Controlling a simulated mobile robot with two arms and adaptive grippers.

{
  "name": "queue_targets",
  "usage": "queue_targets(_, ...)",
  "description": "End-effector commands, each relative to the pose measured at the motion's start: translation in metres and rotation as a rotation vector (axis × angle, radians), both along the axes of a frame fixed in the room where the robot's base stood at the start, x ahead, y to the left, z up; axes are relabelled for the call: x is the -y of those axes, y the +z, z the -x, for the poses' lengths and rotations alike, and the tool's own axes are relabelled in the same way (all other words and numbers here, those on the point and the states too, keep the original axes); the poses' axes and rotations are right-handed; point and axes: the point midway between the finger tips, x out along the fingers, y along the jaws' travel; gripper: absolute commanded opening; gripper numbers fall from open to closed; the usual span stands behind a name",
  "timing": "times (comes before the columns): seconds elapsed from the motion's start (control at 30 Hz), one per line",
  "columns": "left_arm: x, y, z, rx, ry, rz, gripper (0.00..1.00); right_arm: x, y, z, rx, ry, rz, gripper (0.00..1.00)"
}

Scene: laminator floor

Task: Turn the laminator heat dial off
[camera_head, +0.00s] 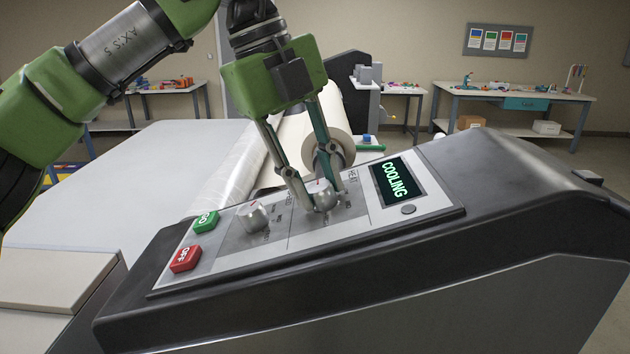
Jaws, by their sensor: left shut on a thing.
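The laminator (480,240) is dark grey with a sloped control panel (350,232). The heat dial (321,196) is a silver knob with a red mark on top, under the "HEAT" label. My left gripper (322,198) comes down from above with its fingers on either side of the heat dial, shut on it. The fingers hide parts of the dial's sides and its scale. The display (397,181) reads "COOLING" in green. My right gripper is not in view.
A second silver knob (254,216) sits left of the heat dial. A green button (205,222) and red "OFF" button (185,259) are at the panel's left. A film roll (300,140) lies behind. Workbenches (515,92) stand at the back.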

Motion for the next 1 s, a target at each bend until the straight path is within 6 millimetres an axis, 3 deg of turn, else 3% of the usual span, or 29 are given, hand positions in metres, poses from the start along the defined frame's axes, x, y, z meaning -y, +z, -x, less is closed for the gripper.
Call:
queue_targets(0.6, 0.0001, 0.0044, -0.0012, -0.009, 0.046, 0.009, 0.04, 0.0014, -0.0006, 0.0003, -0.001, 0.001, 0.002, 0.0)
queue_targets(0.63, 0.0001, 0.0044, -0.0012, -0.009, 0.046, 0.009, 0.28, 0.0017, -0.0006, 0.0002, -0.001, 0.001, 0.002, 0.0)
queue_targets(0.7, 0.0002, 0.0042, -0.0012, -0.009, 0.045, 0.008, 0.42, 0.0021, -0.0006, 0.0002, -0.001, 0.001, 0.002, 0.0)
queue_targets(1.0, 0.0, 0.0018, -0.0005, -0.012, 0.042, 0.003, 0.42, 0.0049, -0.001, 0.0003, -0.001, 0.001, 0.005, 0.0)
